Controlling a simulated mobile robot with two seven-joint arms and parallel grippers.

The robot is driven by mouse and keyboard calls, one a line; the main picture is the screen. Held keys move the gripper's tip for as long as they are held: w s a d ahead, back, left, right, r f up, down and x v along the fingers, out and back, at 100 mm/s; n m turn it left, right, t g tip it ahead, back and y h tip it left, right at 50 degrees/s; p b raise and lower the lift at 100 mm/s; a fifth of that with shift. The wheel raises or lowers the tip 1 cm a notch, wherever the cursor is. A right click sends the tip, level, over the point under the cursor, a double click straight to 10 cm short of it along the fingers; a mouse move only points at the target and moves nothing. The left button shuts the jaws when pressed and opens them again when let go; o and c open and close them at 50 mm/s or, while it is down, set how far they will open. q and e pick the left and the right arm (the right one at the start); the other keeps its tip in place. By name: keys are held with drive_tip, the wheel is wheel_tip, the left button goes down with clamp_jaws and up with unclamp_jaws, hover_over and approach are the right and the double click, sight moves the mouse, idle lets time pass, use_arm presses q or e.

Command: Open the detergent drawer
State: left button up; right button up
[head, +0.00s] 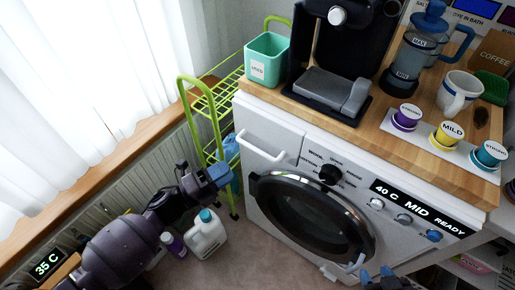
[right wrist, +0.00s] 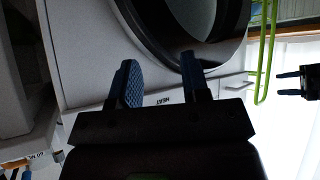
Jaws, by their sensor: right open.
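The white washing machine (head: 290,190) stands under the wooden counter. Its detergent drawer (head: 272,127) is at the top left of the front, with a white bar handle (head: 262,150). The drawer front looks flush with the machine, so it appears shut. My left gripper (head: 218,176) is left of the handle and apart from it, near the green cart. It also shows at the right edge of the right wrist view (right wrist: 290,84), its fingers apart and empty. My right gripper (head: 380,278) is low, in front of the door's lower right; its fingers (right wrist: 160,80) are open and empty.
The round dark door (head: 310,215) is below the drawer. A green wire cart (head: 213,125) stands left of the machine. Bottles (head: 205,235) stand on the floor below my left gripper. A coffee machine (head: 335,90) and a teal bin (head: 266,60) sit on the counter.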

sight(258, 150)
use_arm(q)
drive_tip(key=x, duration=1)
drive_tip(key=shift+w+d+b, duration=0.2)
drive_tip(key=shift+b, duration=0.1)
drive_tip(key=shift+c, duration=0.3)
clamp_jaws()
